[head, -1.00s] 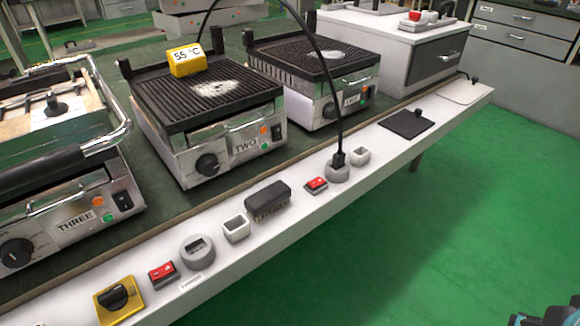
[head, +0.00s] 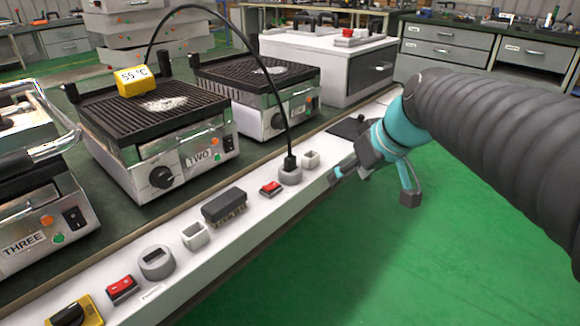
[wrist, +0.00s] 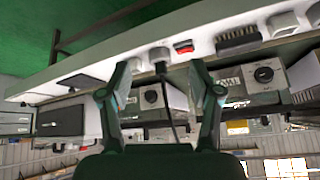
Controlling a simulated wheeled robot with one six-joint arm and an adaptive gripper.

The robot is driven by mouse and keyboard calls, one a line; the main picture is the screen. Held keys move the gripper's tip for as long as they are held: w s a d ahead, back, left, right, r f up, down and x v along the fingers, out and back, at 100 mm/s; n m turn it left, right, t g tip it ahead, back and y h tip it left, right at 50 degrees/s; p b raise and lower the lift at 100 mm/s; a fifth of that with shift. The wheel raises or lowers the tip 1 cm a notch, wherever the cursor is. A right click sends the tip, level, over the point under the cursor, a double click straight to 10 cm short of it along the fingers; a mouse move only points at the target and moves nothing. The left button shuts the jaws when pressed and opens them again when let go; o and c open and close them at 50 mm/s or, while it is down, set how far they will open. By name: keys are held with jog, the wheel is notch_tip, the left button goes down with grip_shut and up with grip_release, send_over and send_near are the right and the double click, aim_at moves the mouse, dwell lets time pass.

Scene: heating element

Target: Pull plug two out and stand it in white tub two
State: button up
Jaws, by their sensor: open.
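The black plug (head: 290,162) stands upright in a round grey socket (head: 290,176) on the white ledge. Its black cable arcs up and back behind the grill marked TWO (head: 200,157). A small white tub (head: 311,159) stands just right of that socket; another white tub (head: 195,236) stands further left, beside an empty grey socket. I cannot read a number on either tub. My gripper (head: 375,186) is open and empty, off the front of the ledge to the right of the plug. In the wrist view the plug (wrist: 161,68) shows between the spread fingers (wrist: 160,92), apart from them.
A red switch (head: 270,188) and a dark brush (head: 224,206) sit on the ledge left of the plug. A dark flat pad (head: 348,128) lies to the right. The grill marked THREE (head: 40,225) is at far left. Green floor in front is clear.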

aim_at(292, 157)
jog(key=w+a+n+y+b, duration=0.1)
jog(key=w+a+n+y, duration=0.1)
jog(key=w, duration=0.5)
jog(key=w+a+n+y+b, duration=0.1)
jog(key=w+a+n+b, duration=0.15)
jog(key=w, duration=0.55)
jog(key=x, duration=0.9)
jog(key=shift+a+p, duration=0.2)
jog(key=shift+p, duration=0.15)
jog(key=shift+s+x, duration=0.2)
jog(key=shift+x, duration=2.35)
jog(key=shift+a, duration=0.1)
grip_shut()
